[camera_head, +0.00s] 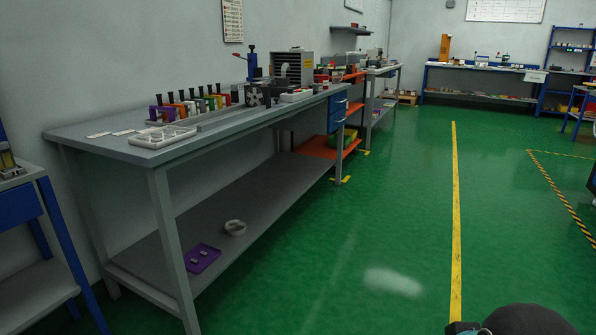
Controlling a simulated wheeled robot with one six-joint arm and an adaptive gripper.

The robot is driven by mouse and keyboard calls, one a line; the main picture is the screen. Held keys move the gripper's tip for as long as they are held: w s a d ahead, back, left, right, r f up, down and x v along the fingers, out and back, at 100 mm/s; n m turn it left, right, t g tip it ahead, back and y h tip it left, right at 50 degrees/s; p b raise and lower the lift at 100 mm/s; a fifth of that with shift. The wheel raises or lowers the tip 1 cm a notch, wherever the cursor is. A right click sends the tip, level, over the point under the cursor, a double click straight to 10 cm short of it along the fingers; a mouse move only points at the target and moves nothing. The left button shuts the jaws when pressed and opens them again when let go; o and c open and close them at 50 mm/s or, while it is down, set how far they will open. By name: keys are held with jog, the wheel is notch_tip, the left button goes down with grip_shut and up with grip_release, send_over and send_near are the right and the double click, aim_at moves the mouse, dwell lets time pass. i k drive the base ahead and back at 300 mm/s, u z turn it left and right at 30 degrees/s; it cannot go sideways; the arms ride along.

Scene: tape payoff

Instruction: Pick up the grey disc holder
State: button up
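A dark rounded part at the bottom right edge seems to be my own arm. My gripper is not clearly visible in this view, so nothing is seen touching the holder.
The grey bench (120,150) carries a white compartment tray (163,137), a row of coloured clamps (190,106) and machines. Its front leg (174,245) stands left of the purple tray. A blue-framed table (20,210) is at left. The green floor (380,230) is clear.

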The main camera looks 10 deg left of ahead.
aim_at(202, 103)
jog(key=u, duration=0.55)
jog(key=i, duration=1.9)
jog(key=u, duration=0.6)
